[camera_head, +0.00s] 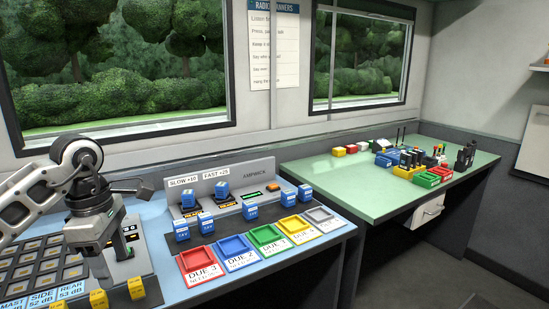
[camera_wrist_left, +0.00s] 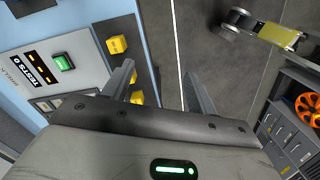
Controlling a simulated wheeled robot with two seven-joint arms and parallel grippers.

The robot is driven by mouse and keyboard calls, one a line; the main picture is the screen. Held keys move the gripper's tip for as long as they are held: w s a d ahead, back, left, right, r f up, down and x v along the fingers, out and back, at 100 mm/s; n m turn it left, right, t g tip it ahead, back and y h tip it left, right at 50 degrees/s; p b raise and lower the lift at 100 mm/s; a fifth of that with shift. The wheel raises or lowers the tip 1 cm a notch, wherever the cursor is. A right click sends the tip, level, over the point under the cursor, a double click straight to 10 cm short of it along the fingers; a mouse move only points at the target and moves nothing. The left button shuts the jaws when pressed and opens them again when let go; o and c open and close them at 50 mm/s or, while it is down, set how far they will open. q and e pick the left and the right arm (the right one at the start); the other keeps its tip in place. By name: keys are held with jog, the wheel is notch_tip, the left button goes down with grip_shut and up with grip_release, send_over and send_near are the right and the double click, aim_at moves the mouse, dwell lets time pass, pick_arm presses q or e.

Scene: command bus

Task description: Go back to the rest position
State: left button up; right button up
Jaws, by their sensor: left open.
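My left gripper (camera_head: 112,262) shows at the left of the head view, pointing down over the front left of the blue desk. In the left wrist view its two fingers (camera_wrist_left: 160,88) stand apart with nothing between them. Yellow blocks (camera_head: 98,298) sit on a dark strip just below it in the head view, and yellow blocks (camera_wrist_left: 117,44) show beside the fingers in the wrist view. The gripper looks above them, apart. My right gripper is not in view.
A dark button panel (camera_head: 40,262) lies left of the gripper. Coloured trays, red (camera_head: 197,261) to grey, line the desk front, with blue blocks (camera_head: 207,223) behind. A green table (camera_head: 345,180) with radios stands to the right.

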pick_arm(q)
jog(key=d+f+h, duration=0.3)
jog(key=d+f, duration=0.1)
jog(key=d, duration=0.3)
jog(key=s+d+r+n+t+h, duration=0.1)
jog(key=s+d+n+h, duration=0.35)
jog(key=d+h, duration=0.45)
jog(key=s+d+r+n+h, duration=0.1)
jog(key=s+d+n+h, duration=0.2)
jog(key=d+n+h, duration=0.6)
jog(key=w+a+f+n+t+y, duration=0.1)
jog(key=a+f+n+t+y, duration=0.3)
jog(key=n+t, duration=0.55)
jog(key=w+a+f+n+t+y, duration=0.15)
jog(key=n+t+y, duration=0.5)
jog(key=n, duration=0.65)
jog(key=s+a+f+n+g+y, duration=0.2)
jog(key=s+f+n, duration=0.4)
jog(key=f, duration=0.3)
jog(key=s+a+f+n+g+y, duration=0.3)
jog(key=s+f+n+g+y, duration=0.1)
jog(key=f+n, duration=0.4)
jog(key=shift+s+a+f+y, duration=0.15)
jog(key=shift+s+f+y, duration=0.25)
jog(key=shift+s+y, duration=0.45)
grip_shut()
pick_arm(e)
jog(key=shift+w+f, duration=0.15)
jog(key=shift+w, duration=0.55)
